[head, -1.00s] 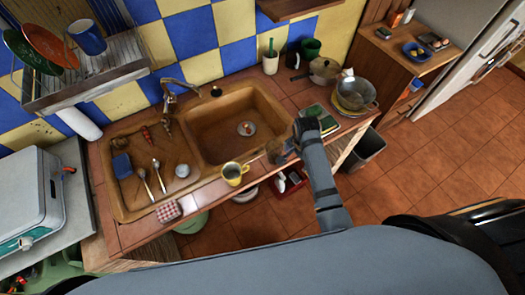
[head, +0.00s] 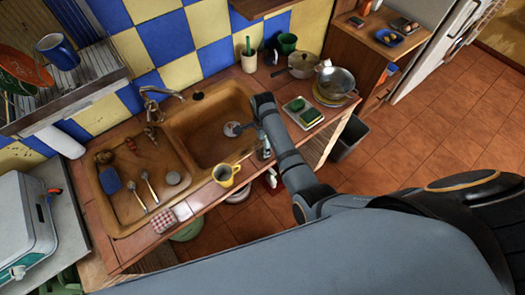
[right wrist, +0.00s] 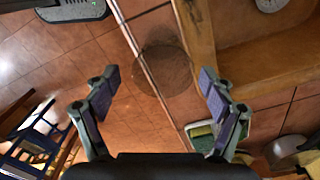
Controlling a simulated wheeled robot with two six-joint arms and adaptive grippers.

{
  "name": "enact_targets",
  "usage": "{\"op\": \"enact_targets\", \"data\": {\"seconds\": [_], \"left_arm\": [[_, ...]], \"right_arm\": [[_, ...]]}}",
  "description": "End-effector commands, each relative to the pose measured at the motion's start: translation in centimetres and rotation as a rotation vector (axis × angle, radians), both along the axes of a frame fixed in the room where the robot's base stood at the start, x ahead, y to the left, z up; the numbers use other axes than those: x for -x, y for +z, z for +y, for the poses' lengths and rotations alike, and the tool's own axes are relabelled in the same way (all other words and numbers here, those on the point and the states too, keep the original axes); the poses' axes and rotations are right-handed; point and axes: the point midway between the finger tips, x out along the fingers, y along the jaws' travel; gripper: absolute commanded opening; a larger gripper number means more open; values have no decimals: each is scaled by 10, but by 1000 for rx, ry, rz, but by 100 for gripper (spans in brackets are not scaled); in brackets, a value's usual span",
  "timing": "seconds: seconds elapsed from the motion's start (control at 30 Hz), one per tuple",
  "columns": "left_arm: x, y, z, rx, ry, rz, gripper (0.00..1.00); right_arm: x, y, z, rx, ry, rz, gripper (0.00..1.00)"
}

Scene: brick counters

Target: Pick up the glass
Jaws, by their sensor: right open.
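The glass (right wrist: 162,70) is a see-through, dark-tinted round shape in the right wrist view. It stands at the counter's front edge, beside the sink. In the head view it is small and faint, partly hidden by my right arm. My right gripper (right wrist: 158,84) is open, with its fingers spread to the left and right of the glass in the wrist picture. I cannot tell how far above it they are. In the head view this gripper is near the sink's right front corner. My left gripper is not in view.
A yellow mug (head: 226,175) stands on the front edge, left of the glass. A tray with green sponges (head: 303,113) lies to the right, before a pot (head: 302,66) and a metal bowl (head: 335,82). The sink basin (head: 205,145) holds a small round item.

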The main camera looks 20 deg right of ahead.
Motion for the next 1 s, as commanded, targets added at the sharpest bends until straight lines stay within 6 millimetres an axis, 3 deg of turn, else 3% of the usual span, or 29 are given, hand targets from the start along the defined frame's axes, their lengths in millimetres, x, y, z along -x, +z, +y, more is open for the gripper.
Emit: {"op": "enact_targets", "data": {"seconds": [0.1, 0.47, 0.6, 0.67, 0.93, 1.0], "left_arm": [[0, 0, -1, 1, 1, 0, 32], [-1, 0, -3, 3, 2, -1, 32], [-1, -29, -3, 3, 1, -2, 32], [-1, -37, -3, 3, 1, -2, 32], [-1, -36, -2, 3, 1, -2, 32], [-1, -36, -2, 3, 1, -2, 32]], "right_arm": [[0, -18, 0, 1, 0, 2, 83], [-1, -38, 0, 0, 1, 0, 83], [-3, -72, 1, -1, 1, -2, 83], [-3, -79, 1, -1, 1, -2, 83], [-3, -76, 1, -1, 1, -2, 83], [-3, -76, 1, -1, 1, -1, 73]]}}
